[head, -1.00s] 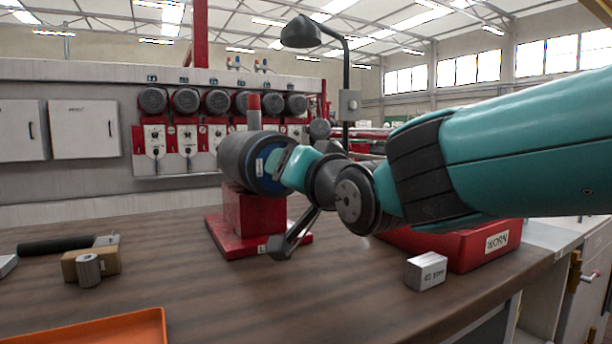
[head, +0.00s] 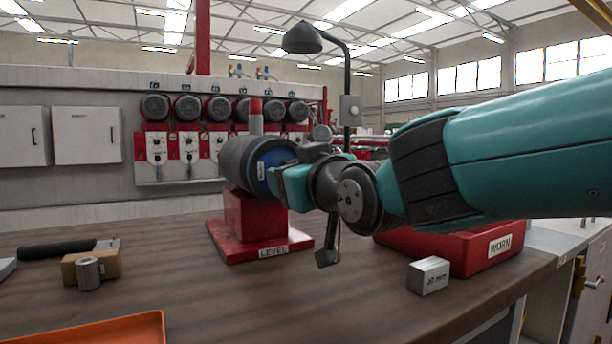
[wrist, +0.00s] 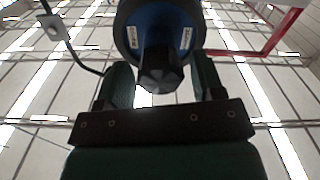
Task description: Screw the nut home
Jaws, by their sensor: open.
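The spindle unit (head: 240,162) is a dark grey cylinder with a blue front, lying on a red stand marked LEVEL (head: 258,246). Its blue face also shows in the wrist view (wrist: 164,22). A dark, faceted nut (wrist: 160,70) sticks out from the middle of that face. My gripper (wrist: 162,82) is open, with one finger on each side of the nut and a gap visible at each side. In the head view my gripper (head: 284,182) is at the front of the cylinder and hides the nut. I cannot tell how far the nut is threaded on.
A red WORN bin (head: 462,262) stands right of the stand, with a small marked block (head: 428,276) in front. At left lie a cardboard-coloured block (head: 108,264), a grey cylinder (head: 88,274) and a black-handled tool (head: 58,248). An orange tray (head: 110,330) is at the front.

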